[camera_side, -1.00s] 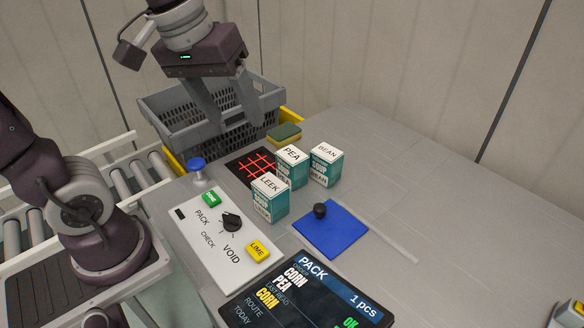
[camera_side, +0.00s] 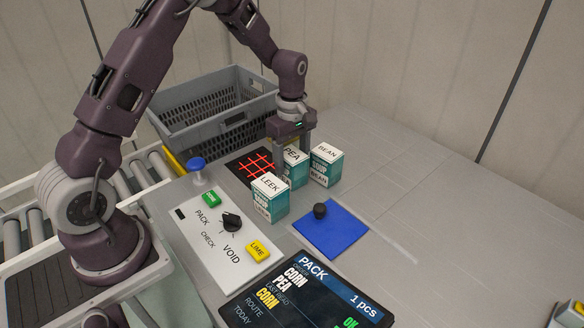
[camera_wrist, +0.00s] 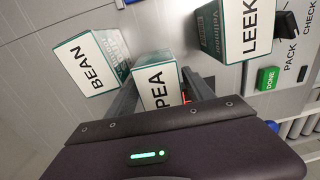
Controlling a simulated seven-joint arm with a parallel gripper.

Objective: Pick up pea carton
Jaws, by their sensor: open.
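The pea carton (camera_side: 294,170) is a white-topped teal box standing upright between the leek carton (camera_side: 270,198) and the bean carton (camera_side: 326,166) in the side view. My gripper (camera_side: 293,155) is open and points down at the pea carton, with its fingers on either side of the carton's top. In the wrist view the pea carton (camera_wrist: 157,84) sits between the two fingers, with the bean carton (camera_wrist: 92,63) to the left and the leek carton (camera_wrist: 237,30) to the upper right. The fingertips are partly hidden, so I cannot tell whether they touch it.
A grey basket (camera_side: 213,104) stands behind at the left. A black pad with a red grid (camera_side: 252,164) lies left of the cartons. A blue mat with a black knob (camera_side: 331,230), a control panel (camera_side: 215,238) and a screen (camera_side: 306,291) lie in front.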

